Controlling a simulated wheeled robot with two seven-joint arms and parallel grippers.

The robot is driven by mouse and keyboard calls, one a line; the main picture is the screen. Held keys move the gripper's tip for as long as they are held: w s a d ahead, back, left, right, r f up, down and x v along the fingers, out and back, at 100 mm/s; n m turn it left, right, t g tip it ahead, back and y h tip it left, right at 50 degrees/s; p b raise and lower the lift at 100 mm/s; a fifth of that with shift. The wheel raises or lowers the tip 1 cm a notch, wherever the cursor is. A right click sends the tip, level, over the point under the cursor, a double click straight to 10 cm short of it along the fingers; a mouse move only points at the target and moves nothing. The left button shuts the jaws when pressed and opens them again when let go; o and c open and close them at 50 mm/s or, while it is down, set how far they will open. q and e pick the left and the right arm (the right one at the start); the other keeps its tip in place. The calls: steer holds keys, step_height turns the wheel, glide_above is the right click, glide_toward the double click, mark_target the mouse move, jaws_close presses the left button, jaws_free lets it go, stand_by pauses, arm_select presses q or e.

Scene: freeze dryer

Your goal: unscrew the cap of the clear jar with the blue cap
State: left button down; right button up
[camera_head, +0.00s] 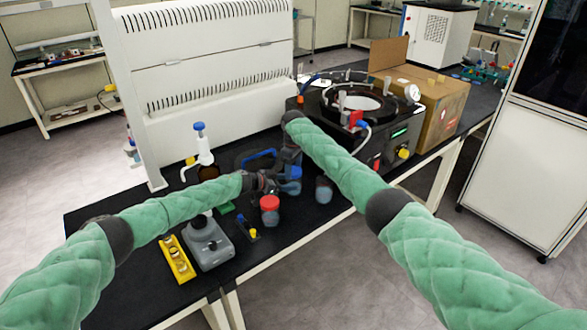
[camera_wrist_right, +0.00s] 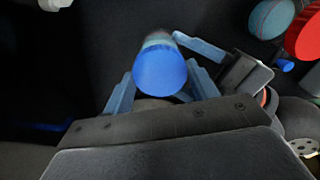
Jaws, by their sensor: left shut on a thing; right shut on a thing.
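The jar with the blue cap (camera_head: 293,173) stands on the black bench between my two grippers; its body is mostly hidden. In the right wrist view the round blue cap (camera_wrist_right: 160,72) faces the camera, with a strip of the jar (camera_wrist_right: 157,42) behind it. My right gripper (camera_head: 290,160) comes down from above and is shut on the cap, its pale blue fingers (camera_wrist_right: 162,88) on either side. My left gripper (camera_head: 275,184) reaches in from the left, low down, and is shut on the jar; a finger of it shows beside the jar. I cannot tell whether the cap has turned.
A red-capped jar (camera_head: 270,208) stands just in front, and another small jar (camera_head: 324,190) to the right. The freeze dryer (camera_head: 390,145) and a cardboard box (camera_head: 440,110) stand right.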

arm_select(q)
steer(key=shift+s+f, duration=0.15)
arm_select(e)
steer(key=n, duration=0.3)
steer(key=shift+n, duration=0.3)
steer(key=shift+a, duration=0.1)
steer(key=shift+r, duration=0.3)
steer(key=shift+r, duration=0.35)
steer(key=shift+r, duration=0.6)
steer(key=shift+r, duration=1.85)
arm_select(q)
steer(key=shift+c, duration=1.9)
jaws_free()
